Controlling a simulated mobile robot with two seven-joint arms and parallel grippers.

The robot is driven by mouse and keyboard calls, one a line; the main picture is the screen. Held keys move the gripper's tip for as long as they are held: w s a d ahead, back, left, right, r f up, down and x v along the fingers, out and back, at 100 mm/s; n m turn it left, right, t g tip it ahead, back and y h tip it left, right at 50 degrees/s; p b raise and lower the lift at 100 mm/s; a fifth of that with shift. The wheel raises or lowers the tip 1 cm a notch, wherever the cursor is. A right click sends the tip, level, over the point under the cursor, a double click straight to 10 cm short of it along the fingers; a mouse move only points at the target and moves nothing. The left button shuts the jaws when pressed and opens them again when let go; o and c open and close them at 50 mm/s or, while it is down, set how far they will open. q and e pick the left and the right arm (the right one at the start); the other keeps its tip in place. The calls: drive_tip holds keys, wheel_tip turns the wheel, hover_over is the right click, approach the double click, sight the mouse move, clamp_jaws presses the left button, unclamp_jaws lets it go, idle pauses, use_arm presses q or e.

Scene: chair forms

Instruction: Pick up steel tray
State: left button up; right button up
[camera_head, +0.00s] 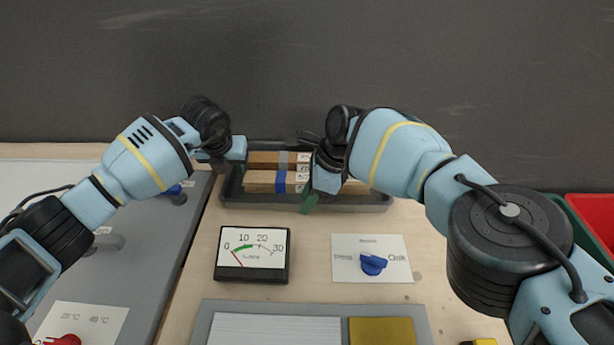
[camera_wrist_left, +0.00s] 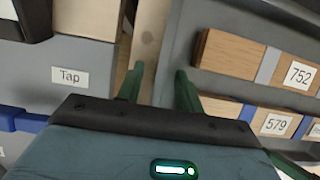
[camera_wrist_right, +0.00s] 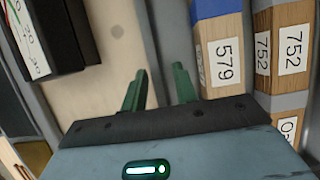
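A dark grey tray (camera_head: 345,202) stands on the table near the back wall and holds labelled wooden blocks (camera_head: 262,180). My left gripper (camera_wrist_left: 159,82) is open beside the tray's left end; its right finger is close to the tray wall, and pale tabletop shows between the fingers. My right gripper (camera_wrist_right: 158,85) is open at the tray's front side, with table and the tray's edge showing at its fingers. In the head view its green fingertip (camera_head: 309,203) is by the front rim. My right arm hides part of the tray. Contact with the tray cannot be told.
In front stand a meter (camera_head: 253,255) and a card with a blue knob (camera_head: 372,264). A grey panel (camera_head: 140,260) with knobs lies at the left, close to the tray. A grey holder (camera_head: 208,320) is at the front. Red (camera_head: 595,215) and green bins stand at the right.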

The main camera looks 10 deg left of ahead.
use_arm(q)
drive_tip(key=shift+c, duration=0.5)
use_arm(e)
drive_tip(key=shift+c, duration=0.4)
use_arm(q)
drive_tip(key=c, duration=0.5)
use_arm(e)
drive_tip(key=c, duration=0.5)
use_arm(q)
clamp_jaws()
use_arm(e)
clamp_jaws()
